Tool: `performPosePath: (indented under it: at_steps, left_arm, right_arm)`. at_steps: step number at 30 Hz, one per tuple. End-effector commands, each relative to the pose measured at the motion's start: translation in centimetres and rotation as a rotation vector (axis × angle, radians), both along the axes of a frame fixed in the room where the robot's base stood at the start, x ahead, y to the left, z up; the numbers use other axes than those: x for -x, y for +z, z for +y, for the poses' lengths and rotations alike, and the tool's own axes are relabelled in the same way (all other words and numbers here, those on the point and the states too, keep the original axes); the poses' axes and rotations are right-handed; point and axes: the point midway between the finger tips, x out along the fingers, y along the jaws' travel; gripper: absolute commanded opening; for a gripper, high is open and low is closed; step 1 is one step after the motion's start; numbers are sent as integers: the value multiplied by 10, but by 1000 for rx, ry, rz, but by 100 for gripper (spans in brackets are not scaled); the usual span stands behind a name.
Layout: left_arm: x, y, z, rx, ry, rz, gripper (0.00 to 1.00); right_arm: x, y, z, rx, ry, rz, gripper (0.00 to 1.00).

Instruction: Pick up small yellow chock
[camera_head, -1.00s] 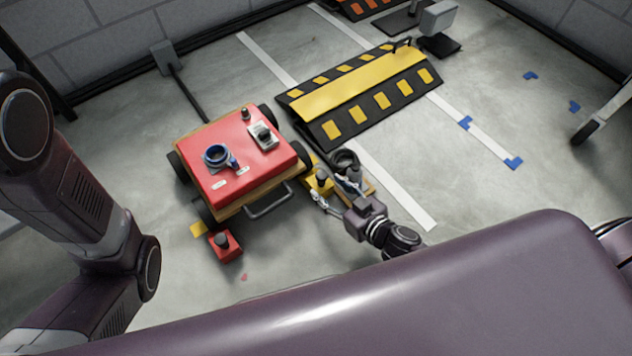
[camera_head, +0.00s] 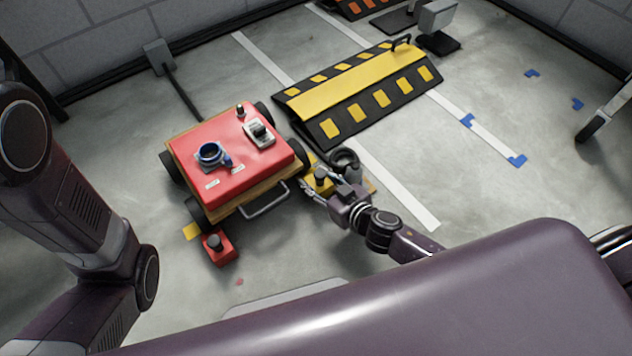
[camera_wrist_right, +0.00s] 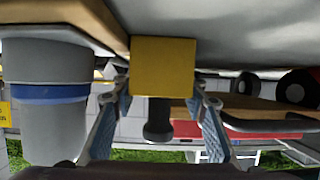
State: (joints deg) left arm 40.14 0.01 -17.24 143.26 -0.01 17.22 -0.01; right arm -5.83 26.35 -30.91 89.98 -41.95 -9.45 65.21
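The small yellow chock (camera_head: 319,183) sits on the floor by the right front corner of the red cart (camera_head: 240,160). It has a dark knob. In the right wrist view the yellow block (camera_wrist_right: 163,66) fills the upper middle, with its knob (camera_wrist_right: 158,121) pointing down the picture. My right gripper (camera_head: 327,187) is at the chock, with its fingers apart, one to each side of the block and knob. In the wrist view the gripper (camera_wrist_right: 160,88) shows gaps between its fingers and the knob. My left arm shows at the left, but its gripper is out of view.
The cart handle (camera_head: 265,201) juts out close to my right gripper. A dark ring-shaped thing (camera_head: 345,157) lies just behind the chock. A yellow-black ramp (camera_head: 360,95) lies further back.

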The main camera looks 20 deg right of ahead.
Motion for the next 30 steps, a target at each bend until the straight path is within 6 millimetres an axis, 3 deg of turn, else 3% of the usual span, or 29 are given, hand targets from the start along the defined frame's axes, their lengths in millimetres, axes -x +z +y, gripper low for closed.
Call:
performPosePath:
  at_steps: [1,8,22,30]
  left_arm:
    - [0,0,0,0,0,0,30]
    - [0,0,0,0,0,0,30]
    - [0,11,0,0,1,1,30]
    - [0,36,0,0,1,1,30]
  right_arm:
    - [0,0,0,-1,0,0,25]
    - [0,0,0,-1,0,0,0]
    - [7,12,-1,-3,1,-2,0]
    - [37,33,-13,-3,0,1,0]
